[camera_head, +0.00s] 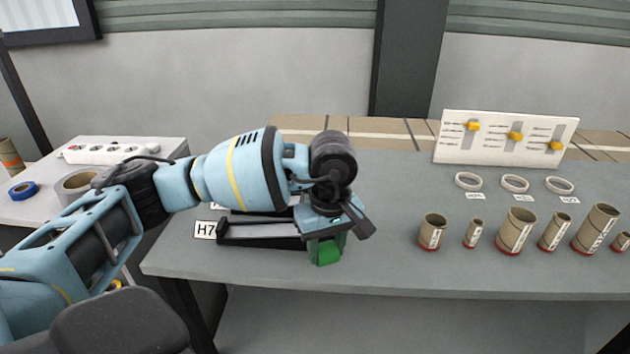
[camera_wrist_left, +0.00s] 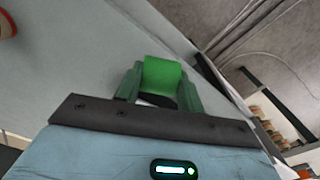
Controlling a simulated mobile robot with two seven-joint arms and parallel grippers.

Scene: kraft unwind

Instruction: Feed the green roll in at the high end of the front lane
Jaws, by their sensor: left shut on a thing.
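My left gripper (camera_head: 330,241) is shut on the green roll (camera_head: 327,255), which shows bright green at the fingertips. The left wrist view shows the green roll (camera_wrist_left: 164,76) between the two darker green fingers. The front lane (camera_head: 262,241) is a dark-edged channel with a pale bed on the table, and the roll is at its right end. I cannot tell whether the roll touches the lane. My wrist hides that end and much of what lies behind. My right gripper is not in view.
The grey table (camera_head: 390,262) carries several brown tubes with red bases (camera_head: 517,232) at the right. White rings (camera_head: 515,184) lie behind them, before a white board with yellow sliders (camera_head: 506,139). An H7 label (camera_head: 205,230) is by the lane's left end. The table between lane and tubes is clear.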

